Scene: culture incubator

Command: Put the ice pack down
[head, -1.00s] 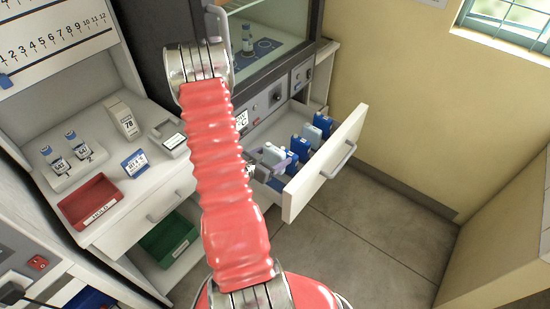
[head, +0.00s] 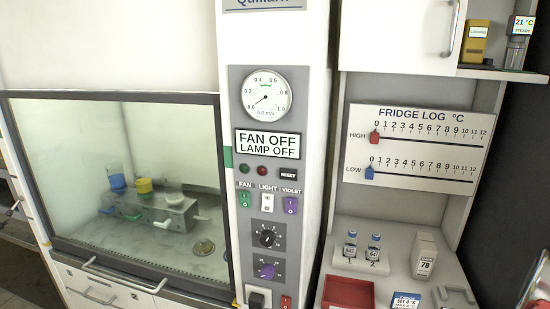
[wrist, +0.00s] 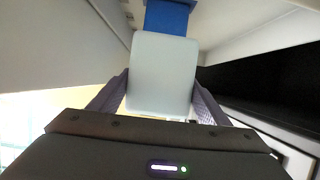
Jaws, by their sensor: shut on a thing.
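In the wrist view, my gripper (wrist: 160,88) is shut on a pale grey, block-shaped ice pack (wrist: 162,70), one finger along each side. A blue pack (wrist: 168,18) lies just beyond its far end; I cannot tell whether the two touch. Pale walls that look like the drawer's (wrist: 245,45) rise around them. The underside of the held pack is hidden, so I cannot tell whether it rests on anything.
The head view shows a glass-fronted cabinet (head: 120,190) and a control panel reading FAN OFF, LAMP OFF (head: 267,144). On the right are a fridge log board (head: 420,147), two vials on a stand, a red tray (head: 347,293) and a white box marked 78 (head: 424,257).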

